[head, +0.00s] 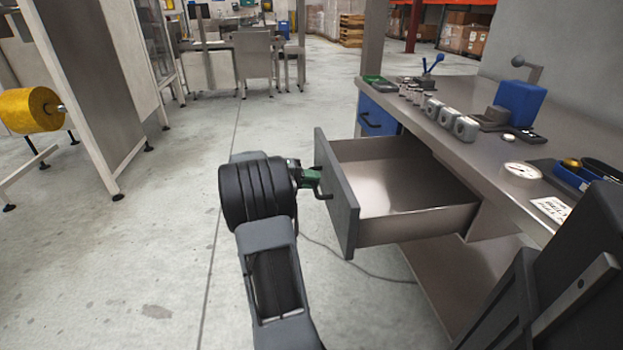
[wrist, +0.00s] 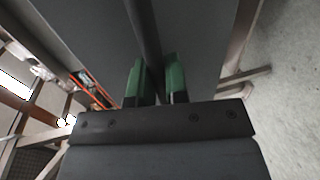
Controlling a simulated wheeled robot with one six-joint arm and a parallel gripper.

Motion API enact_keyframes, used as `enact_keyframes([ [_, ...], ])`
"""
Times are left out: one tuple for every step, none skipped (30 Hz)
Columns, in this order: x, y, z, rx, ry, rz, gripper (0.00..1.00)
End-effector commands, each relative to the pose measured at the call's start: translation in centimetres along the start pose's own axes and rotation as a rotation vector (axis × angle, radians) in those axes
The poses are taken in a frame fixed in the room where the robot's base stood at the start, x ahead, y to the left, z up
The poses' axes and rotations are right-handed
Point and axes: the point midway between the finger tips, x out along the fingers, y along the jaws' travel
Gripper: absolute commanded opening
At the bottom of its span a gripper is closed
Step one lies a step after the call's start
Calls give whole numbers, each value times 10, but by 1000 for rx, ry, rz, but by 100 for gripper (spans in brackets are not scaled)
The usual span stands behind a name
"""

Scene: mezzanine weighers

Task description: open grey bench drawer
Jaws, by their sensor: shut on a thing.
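The grey bench drawer (head: 352,205) stands pulled well out from under the steel bench in the head view. Its bare metal inside shows and looks empty. My gripper (head: 318,183) is at the outer side of the drawer's grey front, at the handle. In the wrist view the green fingers of my gripper (wrist: 156,82) stand on either side of the dark handle bar (wrist: 146,40), shut on it. The grey drawer front (wrist: 205,35) fills the space behind the bar. The grip itself is small and partly hidden in the head view.
The steel bench top (head: 455,150) holds weights, a blue box (head: 520,102) and a round dial (head: 522,170). A blue drawer (head: 377,117) sits beyond the grey one. A cable (head: 370,272) lies on the floor. Open floor (head: 170,250) lies to the left, with a yellow roll (head: 30,110) further off.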

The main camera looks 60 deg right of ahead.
Motion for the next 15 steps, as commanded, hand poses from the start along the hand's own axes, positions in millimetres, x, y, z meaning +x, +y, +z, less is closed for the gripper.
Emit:
enact_keyframes([
  [0,1,0,2,1,1,0],
  [-1,1,0,2,1,1,0],
  [-1,1,0,2,1,1,0],
  [-1,1,0,2,1,1,0],
  [-1,1,0,2,2,1,0],
  [-1,1,0,2,2,1,0],
  [-1,1,0,2,2,1,0],
  [-1,1,-1,2,2,1,0],
  [-1,1,-1,2,3,1,16],
  [-1,1,-1,2,3,1,19],
  [-2,1,0,2,3,0,22],
  [-2,1,0,2,3,0,26],
  [-2,0,0,2,3,0,29],
  [-2,0,0,1,3,0,32],
  [-2,0,0,1,3,0,36],
])
